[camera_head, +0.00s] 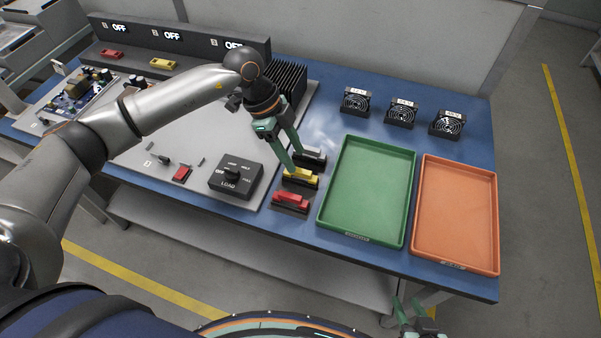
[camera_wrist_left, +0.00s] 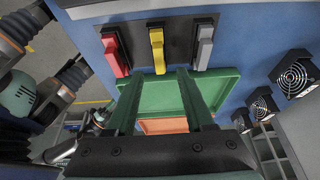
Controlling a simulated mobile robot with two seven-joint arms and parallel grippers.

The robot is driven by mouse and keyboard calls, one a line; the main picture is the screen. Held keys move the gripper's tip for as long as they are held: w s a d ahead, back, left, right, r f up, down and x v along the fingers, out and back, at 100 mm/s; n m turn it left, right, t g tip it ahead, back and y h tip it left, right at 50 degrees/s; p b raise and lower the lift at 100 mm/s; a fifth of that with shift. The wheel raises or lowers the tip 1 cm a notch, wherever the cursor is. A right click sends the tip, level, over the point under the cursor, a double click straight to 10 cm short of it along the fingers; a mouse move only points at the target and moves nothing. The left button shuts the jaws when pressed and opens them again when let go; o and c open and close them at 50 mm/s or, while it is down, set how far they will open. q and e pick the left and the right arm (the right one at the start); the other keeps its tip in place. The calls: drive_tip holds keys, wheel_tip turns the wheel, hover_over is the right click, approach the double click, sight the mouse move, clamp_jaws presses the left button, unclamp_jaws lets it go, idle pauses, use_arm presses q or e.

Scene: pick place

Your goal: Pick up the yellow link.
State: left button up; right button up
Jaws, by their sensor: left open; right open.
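The yellow link (camera_head: 301,173) sits in a black holder on the blue table, between the red link (camera_head: 290,198) and the grey link (camera_head: 311,155). In the left wrist view the yellow link (camera_wrist_left: 157,52) stands between the red link (camera_wrist_left: 115,52) and the grey link (camera_wrist_left: 204,48). My left gripper (camera_head: 294,160) is open, with its fingers pointing down close to the yellow link. In the left wrist view the open fingertips (camera_wrist_left: 158,73) lie on either side of its line; I cannot tell whether they touch it. My right gripper (camera_head: 420,318) is at the bottom edge, away from the links.
A green tray (camera_head: 322,205) and an orange tray (camera_head: 419,205) stand empty to the right. Several small fans (camera_head: 401,113) stand behind them. A black dial box (camera_head: 236,180) and black finned block (camera_head: 287,80) are to the left, near my left arm.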

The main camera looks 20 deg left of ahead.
sight(300, 170)
use_arm(q)
drive_tip(key=x, duration=0.4)
drive_tip(key=shift+f, duration=0.35)
drive_tip(key=shift+a, duration=0.1)
clamp_jaws()
